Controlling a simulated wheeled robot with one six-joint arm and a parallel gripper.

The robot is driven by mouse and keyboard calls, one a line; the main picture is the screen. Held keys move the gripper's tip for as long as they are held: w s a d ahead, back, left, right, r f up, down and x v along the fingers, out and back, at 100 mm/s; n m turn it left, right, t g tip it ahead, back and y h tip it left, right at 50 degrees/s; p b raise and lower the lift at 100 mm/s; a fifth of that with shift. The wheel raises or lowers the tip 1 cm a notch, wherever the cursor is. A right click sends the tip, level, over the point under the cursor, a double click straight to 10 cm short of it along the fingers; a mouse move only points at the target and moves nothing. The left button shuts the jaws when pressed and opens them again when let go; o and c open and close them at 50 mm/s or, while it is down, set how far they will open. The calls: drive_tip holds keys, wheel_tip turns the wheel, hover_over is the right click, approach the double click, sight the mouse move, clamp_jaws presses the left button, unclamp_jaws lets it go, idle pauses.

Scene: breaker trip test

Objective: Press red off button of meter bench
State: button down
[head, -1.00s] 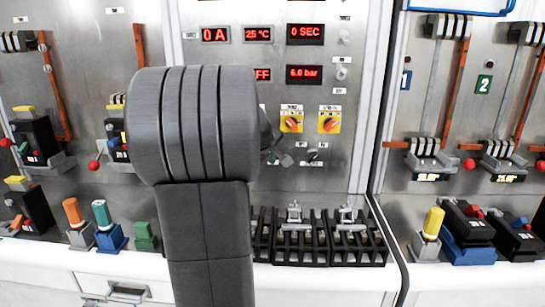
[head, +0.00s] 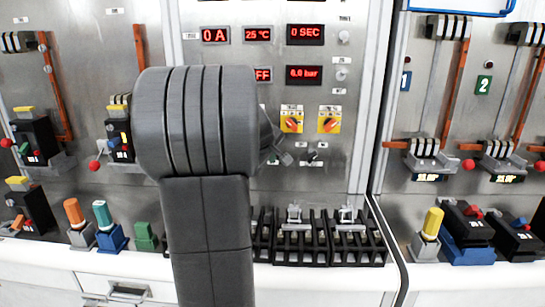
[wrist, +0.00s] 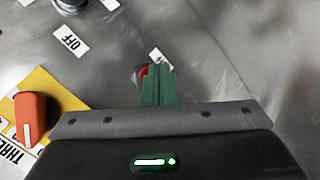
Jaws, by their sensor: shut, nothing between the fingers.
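The meter bench panel (head: 350,180) stands in the middle of the head view, with red digital displays (head: 305,35) and two orange rotary knobs on yellow plates. In the wrist view, my gripper (wrist: 158,72) is shut and empty, its green fingers together. The red button (wrist: 141,75) shows as a small red edge at the left of the fingertips. The fingers hide most of it, and I cannot tell whether they touch it. A small white label (wrist: 160,57) lies just beyond the tips. My arm hides the button in the head view.
An orange rotary knob (wrist: 33,118) on a yellow plate is left of my gripper in the wrist view. An "OFF" label (wrist: 70,41) lies up left. Black breaker blocks (head: 322,240) stand below the panel. Bare metal lies right of the fingers.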

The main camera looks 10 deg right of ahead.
drive_tip(key=shift+s, duration=0.15)
drive_tip(key=shift+s+a+b, duration=0.25)
drive_tip(key=shift+s+b, duration=0.1)
drive_tip(key=shift+s, duration=0.4)
drive_tip(key=shift+s, duration=0.1)
drive_tip(key=shift+s+a+b, duration=0.25)
drive_tip(key=shift+s+b, duration=0.05)
drive_tip(key=shift+s, duration=0.45)
drive_tip(key=shift+s+a+b, duration=0.2)
drive_tip(key=shift+s+b, duration=0.05)
drive_tip(key=shift+s, duration=0.55)
drive_tip(key=shift+s+a+b, duration=0.25)
drive_tip(key=shift+s+b, duration=0.05)
drive_tip(key=shift+s, duration=0.45)
drive_tip(key=shift+w, duration=0.15)
drive_tip(key=shift+s+a+b, duration=0.25)
drive_tip(key=shift+s, duration=0.75)
drive_tip(key=shift+s+a+b, duration=0.25)
drive_tip(key=shift+s, duration=0.75)
drive_tip(key=shift+w, duration=0.1)
